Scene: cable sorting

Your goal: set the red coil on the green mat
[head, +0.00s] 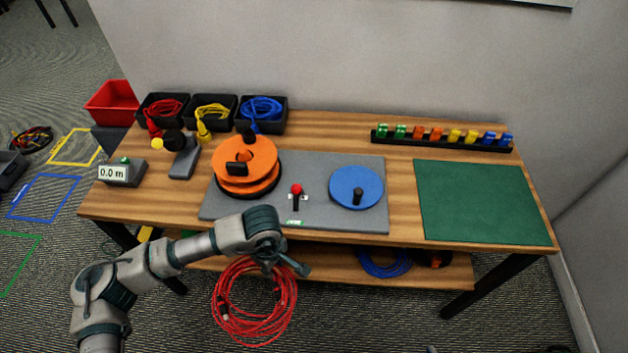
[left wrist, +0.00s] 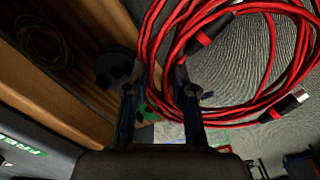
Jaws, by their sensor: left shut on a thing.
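The red coil (head: 254,302) hangs from my left gripper (head: 283,268) in front of the table's front edge, below the tabletop level. The coil is a loose bundle of red cable with dark connectors. In the left wrist view the red coil (left wrist: 228,45) passes between the two dark fingers of my left gripper (left wrist: 163,88), which is shut on it. The green mat (head: 482,202) lies flat and bare on the right end of the table, well to the right of the gripper. My right gripper does not show.
The wooden table (head: 400,228) holds a grey board (head: 318,170) with an orange reel (head: 245,165) and a blue disc (head: 356,188). A rack of coloured pieces (head: 440,139) stands behind the mat. Black bins (head: 212,112) of cable stand back left. A blue coil (head: 384,264) lies on the lower shelf.

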